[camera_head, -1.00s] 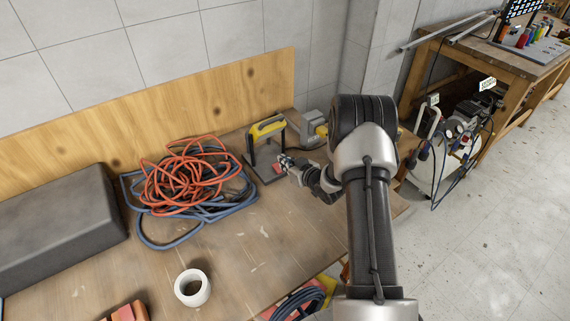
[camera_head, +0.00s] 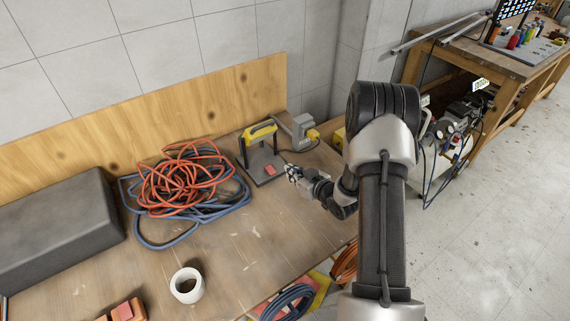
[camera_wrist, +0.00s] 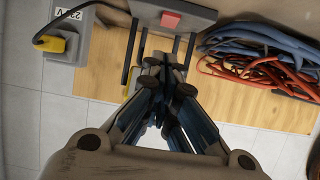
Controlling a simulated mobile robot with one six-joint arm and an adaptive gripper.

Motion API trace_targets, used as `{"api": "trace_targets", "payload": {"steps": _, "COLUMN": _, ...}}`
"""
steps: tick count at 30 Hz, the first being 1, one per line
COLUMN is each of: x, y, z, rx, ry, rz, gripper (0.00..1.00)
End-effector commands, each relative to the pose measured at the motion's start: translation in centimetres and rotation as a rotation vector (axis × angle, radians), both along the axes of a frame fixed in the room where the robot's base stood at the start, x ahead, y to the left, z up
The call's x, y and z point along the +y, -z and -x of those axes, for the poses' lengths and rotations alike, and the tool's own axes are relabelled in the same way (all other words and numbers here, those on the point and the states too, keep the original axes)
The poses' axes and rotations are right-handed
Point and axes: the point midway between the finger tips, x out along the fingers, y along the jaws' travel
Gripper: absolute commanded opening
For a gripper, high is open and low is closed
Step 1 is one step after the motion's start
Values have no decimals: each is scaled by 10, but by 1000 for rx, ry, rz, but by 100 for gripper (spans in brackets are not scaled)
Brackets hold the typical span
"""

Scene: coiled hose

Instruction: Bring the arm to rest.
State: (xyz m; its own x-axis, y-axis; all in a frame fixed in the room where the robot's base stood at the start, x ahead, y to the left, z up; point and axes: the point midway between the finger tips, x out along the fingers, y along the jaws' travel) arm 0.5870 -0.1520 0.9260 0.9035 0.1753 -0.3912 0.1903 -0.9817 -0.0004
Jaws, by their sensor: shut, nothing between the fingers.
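My gripper (camera_head: 294,172) is shut and empty at the end of my arm. It is over the right part of the workbench (camera_head: 240,262), just right of a dark stand with a yellow-topped handle (camera_head: 260,132) and a red block (camera_head: 269,170) on its base. In the wrist view the fingers of my gripper (camera_wrist: 157,62) meet near the middle, and the red block (camera_wrist: 171,20) shows beyond them at the top. I cannot tell the exact gap between fingertips and stand.
A coiled hose, orange (camera_head: 185,180) over blue (camera_head: 160,246), lies left of the stand. A grey box (camera_head: 60,220) is at far left, a white tape roll (camera_head: 187,286) in front. A grey socket box with a yellow plug (camera_head: 313,134) stands behind.

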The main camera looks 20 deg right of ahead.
Motion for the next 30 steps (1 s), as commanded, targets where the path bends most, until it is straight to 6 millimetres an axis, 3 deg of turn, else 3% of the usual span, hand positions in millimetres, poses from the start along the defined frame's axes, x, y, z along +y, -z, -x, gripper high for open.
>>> {"api": "trace_targets", "payload": {"steps": 6, "x": -2, "y": -1, "z": 11, "rx": -1, "ry": 0, "rz": 0, "gripper": 0}}
{"api": "trace_targets", "payload": {"steps": 22, "x": -2, "y": -6, "z": 9, "rx": 3, "ry": 1, "rz": 10, "gripper": 0}}
{"api": "trace_targets", "payload": {"steps": 26, "x": -4, "y": -32, "z": 1, "rx": 42, "ry": 17, "rz": 67, "gripper": 0}}
{"api": "trace_targets", "payload": {"steps": 30, "x": -4, "y": -83, "z": -1, "rx": 123, "ry": 66, "rz": 162, "gripper": 0}}
